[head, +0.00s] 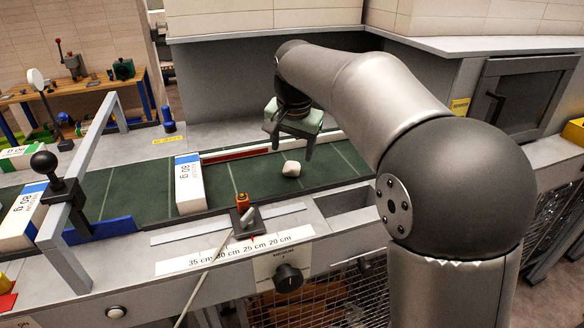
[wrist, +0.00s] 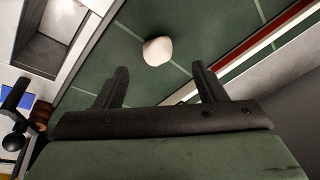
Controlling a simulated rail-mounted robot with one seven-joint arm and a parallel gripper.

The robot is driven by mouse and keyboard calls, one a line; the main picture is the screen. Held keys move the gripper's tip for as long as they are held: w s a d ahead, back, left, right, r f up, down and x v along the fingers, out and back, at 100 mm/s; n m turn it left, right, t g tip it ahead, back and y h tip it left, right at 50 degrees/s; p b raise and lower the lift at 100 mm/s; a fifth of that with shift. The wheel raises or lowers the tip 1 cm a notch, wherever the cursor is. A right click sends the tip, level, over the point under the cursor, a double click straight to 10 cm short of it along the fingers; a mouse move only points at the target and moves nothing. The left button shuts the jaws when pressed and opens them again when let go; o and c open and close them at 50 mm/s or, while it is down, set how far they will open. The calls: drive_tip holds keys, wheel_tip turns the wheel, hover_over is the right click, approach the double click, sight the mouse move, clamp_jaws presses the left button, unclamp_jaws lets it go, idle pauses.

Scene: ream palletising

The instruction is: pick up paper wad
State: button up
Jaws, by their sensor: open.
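A small, off-white paper wad (head: 291,169) lies on the green conveyor belt (head: 340,166), to the right of a white ream. It also shows in the wrist view (wrist: 158,51), beyond the fingertips and about midway between them. My gripper (head: 291,147) is above the belt near the wad, with its fingers pointing down. In the wrist view my gripper (wrist: 160,78) has its two dark fingers spread apart with nothing between them. The fingers appear apart from the wad.
A white ream (head: 188,183) stands on the belt to the left, and another ream (head: 22,215) is farther left. A red strip (head: 237,154) runs along the far belt edge. An orange-topped stop (head: 243,210) sits at the near edge, left of a rectangular opening (head: 347,199).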

sight(292, 163)
drive_tip(key=shift+p+x, duration=0.65)
drive_tip(key=shift+x, duration=2.45)
drive_tip(key=shift+d, duration=0.15)
drive_tip(key=c, duration=1)
drive_tip(key=shift+c, duration=0.2)
